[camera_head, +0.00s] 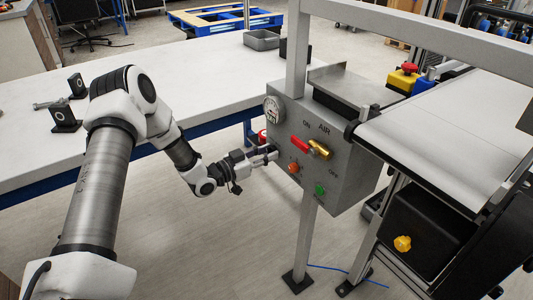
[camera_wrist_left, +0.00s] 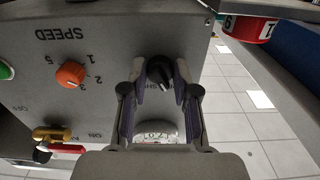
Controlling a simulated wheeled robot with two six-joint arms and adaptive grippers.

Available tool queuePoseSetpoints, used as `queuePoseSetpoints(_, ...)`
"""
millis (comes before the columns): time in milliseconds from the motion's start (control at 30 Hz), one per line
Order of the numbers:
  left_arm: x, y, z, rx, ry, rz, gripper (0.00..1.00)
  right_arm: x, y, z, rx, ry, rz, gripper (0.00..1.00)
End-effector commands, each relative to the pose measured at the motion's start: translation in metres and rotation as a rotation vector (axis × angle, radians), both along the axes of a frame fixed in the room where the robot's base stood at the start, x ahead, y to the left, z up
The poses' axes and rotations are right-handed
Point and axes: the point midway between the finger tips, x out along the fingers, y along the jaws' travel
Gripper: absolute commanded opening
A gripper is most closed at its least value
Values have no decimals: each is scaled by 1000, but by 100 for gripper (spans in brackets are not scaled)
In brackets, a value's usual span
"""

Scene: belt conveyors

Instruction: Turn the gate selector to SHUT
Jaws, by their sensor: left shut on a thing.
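The gate selector is a black knob (camera_wrist_left: 160,70) on the side of the grey control box (camera_head: 335,170). In the left wrist view it sits between my left gripper's fingers (camera_wrist_left: 160,92), which are closed around it. A pale pointer mark shows on the knob, pointing down and slightly right in that view. Lettering beside the knob is mostly hidden by the fingers, so I cannot read the setting. In the head view my left gripper (camera_head: 272,153) reaches the left edge of the box, and the knob is hidden there. My right gripper is out of view.
The box also carries a gauge (camera_head: 273,109), a red-handled brass air valve (camera_head: 312,147), an orange speed knob (camera_head: 293,168) and a green button (camera_head: 320,190). A conveyor belt (camera_head: 440,130) stands right, a long white table (camera_head: 190,90) behind my left arm. Floor left of the post is clear.

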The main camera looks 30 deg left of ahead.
Motion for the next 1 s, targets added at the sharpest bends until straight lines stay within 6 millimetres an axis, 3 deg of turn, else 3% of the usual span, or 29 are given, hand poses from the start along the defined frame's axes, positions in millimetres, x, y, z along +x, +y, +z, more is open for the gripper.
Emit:
queuePoseSetpoints(367, 1, 0, 3, 195, -83, 0, 0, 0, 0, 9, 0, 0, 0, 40)
queuePoseSetpoints(1000, 1, 1, 4, 733, -307, 2, 0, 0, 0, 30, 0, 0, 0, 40)
